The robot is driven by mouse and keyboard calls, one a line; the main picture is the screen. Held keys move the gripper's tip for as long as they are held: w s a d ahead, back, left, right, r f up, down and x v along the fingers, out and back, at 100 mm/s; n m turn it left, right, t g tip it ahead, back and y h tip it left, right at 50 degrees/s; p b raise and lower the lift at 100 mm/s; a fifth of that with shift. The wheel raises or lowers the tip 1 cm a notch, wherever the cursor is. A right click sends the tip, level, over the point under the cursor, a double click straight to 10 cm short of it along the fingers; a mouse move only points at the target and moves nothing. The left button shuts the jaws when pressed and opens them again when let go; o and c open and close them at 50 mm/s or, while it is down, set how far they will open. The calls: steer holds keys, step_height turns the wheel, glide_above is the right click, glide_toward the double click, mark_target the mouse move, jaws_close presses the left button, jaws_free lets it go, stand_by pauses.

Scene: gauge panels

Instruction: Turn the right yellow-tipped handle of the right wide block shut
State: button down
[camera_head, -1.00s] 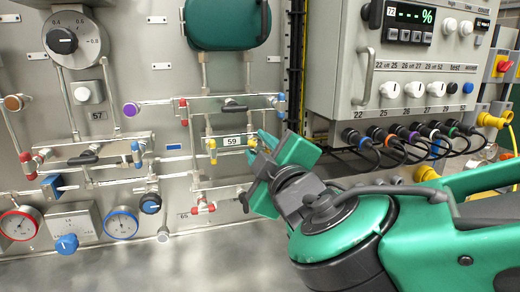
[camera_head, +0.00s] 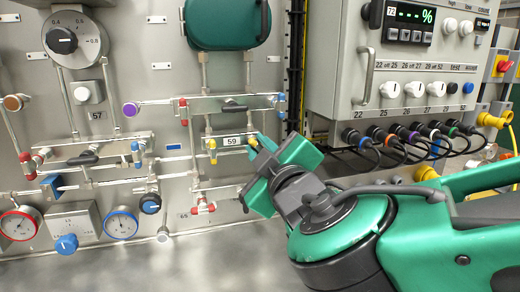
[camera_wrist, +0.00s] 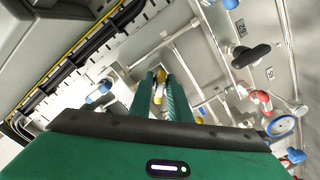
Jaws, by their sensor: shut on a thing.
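The right wide block (camera_head: 205,104) is a pale metal body on the panel, with red-tipped and blue-tipped handles at its ends and a black handle on its front. Below it, a left yellow-tipped handle (camera_head: 212,146) hangs beside the label 59. The right yellow-tipped handle (camera_head: 253,142) is at my gripper (camera_head: 257,148), which partly covers it. In the wrist view, the yellow tip (camera_wrist: 160,75) shows between the two green fingers of my gripper (camera_wrist: 160,84). The fingers are shut on the handle; their exact contact is hard to see.
A grey control box (camera_head: 400,80) juts out at right, with black plugs and cables below it. A black cable duct (camera_head: 295,70) runs beside it. A green tank (camera_head: 227,22) is above the block. Gauges and other valves fill the panel at left.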

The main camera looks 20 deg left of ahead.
steer(key=m, duration=0.4)
steer(key=shift+m, duration=0.3)
steer(key=m, duration=0.4)
steer(key=shift+m, duration=0.4)
steer(key=c, duration=1.8)
jaws_free()
steer(key=shift+c, duration=0.2)
steer(key=shift+s, duration=0.15)
steer(key=v, duration=1)
steer(key=shift+s+d, duration=0.15)
steer(key=shift+d, duration=0.1)
